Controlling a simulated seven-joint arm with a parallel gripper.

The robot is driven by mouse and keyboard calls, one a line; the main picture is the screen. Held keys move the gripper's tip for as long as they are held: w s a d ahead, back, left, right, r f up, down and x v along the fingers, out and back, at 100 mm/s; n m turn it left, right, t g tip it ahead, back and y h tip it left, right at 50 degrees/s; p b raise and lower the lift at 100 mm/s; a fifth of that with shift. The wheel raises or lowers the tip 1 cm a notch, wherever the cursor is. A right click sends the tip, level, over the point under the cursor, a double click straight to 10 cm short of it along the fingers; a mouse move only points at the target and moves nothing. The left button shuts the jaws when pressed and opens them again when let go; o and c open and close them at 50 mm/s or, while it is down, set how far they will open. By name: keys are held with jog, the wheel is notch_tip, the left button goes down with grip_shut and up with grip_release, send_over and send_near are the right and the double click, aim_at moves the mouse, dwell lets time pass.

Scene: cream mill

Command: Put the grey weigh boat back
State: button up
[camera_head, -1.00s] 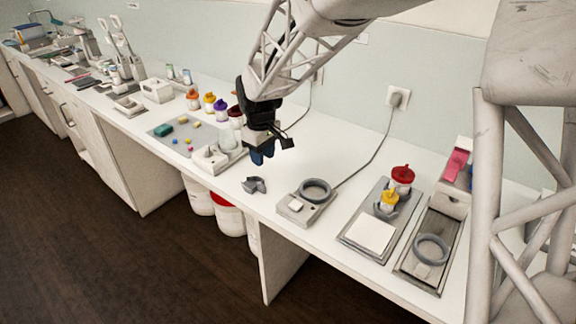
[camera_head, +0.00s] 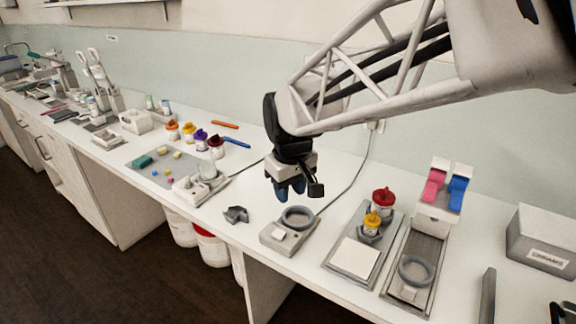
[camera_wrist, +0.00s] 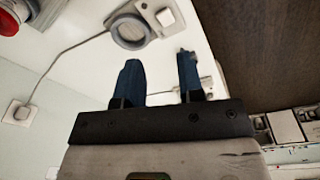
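A grey notched piece (camera_head: 236,214) lies on the white bench. To its right, a grey ring-shaped dish (camera_head: 298,217) sits on a small balance (camera_head: 270,241). A similar grey ring (camera_head: 416,270) lies on the grey tray (camera_head: 401,292) further right. I cannot tell for sure which is the weigh boat. My gripper (camera_head: 290,190) hangs above the bench near the balance, blue fingers pointing down. In the wrist view my gripper (camera_wrist: 159,75) has its fingers apart with nothing between them. The balance's ring (camera_wrist: 130,30) shows beyond the fingertips there.
A tray (camera_head: 342,265) with a white pad and red- and yellow-lidded jars stands right of the balance. A holder (camera_head: 437,213) with pink and blue pieces and a labelled grey box (camera_head: 545,243) stand further right. Lidded jars and orange and blue pens (camera_head: 236,143) are at left.

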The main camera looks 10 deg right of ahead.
jog(key=s+d+m, duration=0.2)
jog(key=s+d, duration=0.1)
jog(key=s, duration=0.6)
jog(key=s+d+m+t, duration=0.1)
jog(key=s+d+m, duration=0.1)
jog(key=s, duration=0.7)
jog(key=shift+s+d+r+m, duration=0.2)
jog(key=shift+d+r+m, duration=0.15)
jog(key=shift+d, duration=0.3)
dwell(0.6)
